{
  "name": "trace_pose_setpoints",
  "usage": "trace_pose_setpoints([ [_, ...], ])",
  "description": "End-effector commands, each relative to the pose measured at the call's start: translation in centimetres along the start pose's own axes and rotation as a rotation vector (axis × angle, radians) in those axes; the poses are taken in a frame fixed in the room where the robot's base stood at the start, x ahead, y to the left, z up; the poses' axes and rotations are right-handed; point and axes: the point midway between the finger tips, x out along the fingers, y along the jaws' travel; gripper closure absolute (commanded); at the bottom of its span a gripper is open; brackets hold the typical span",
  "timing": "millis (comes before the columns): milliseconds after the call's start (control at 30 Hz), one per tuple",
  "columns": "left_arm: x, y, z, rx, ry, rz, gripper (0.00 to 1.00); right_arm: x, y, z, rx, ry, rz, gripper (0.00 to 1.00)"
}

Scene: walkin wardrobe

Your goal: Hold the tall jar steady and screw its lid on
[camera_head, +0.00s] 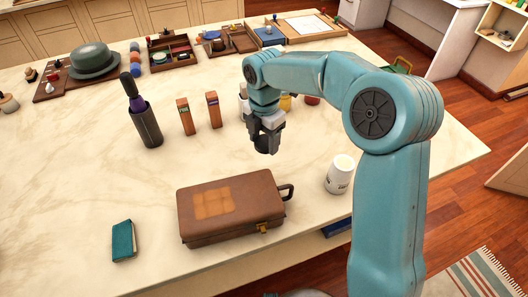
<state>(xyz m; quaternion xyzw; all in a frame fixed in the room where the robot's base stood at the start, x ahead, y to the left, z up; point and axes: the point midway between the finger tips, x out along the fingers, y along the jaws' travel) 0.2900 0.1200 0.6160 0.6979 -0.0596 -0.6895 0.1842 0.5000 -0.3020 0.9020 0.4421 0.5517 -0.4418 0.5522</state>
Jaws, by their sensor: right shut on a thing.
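My right gripper (266,136) points down above the pale countertop and is shut on a small dark round piece (266,146), which looks like the lid. The fingers hide part of it, and I cannot tell whether it touches the counter. A white cylindrical container with a cream top (338,176) stands upright to the right of the gripper, apart from it. I cannot tell whether it is the tall jar. Part of a pale container (243,103) shows behind my right wrist, mostly hidden. My left gripper is not in view.
A brown case (230,208) lies at the front of the counter (70,190), with a teal book (123,241) to its left. A dark holder (146,124) and two small brown boxes (185,116) stand left of the gripper. Trays and a hat (93,61) line the back.

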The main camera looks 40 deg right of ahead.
Motion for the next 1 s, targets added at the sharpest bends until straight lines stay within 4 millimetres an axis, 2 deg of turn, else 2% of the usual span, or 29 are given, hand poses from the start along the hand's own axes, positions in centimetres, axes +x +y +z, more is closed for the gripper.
trace_pose_setpoints([
  [33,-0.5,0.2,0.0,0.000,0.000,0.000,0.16,-2.0,0.1,0.0,0.000,-0.002,0.006,0.67],
  [200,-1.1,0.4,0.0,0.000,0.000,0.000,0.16,-6.6,0.1,0.0,0.000,0.000,0.004,0.67],
  [400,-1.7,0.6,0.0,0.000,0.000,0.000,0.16,-10.0,0.1,0.0,0.000,0.000,0.002,0.67],
  [600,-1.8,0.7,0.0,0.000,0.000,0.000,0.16,-11.2,0.0,0.0,0.000,0.000,-0.001,0.67],
  [1000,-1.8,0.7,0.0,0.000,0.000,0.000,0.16,-11.2,0.0,0.0,0.001,0.000,-0.001,0.67],
])
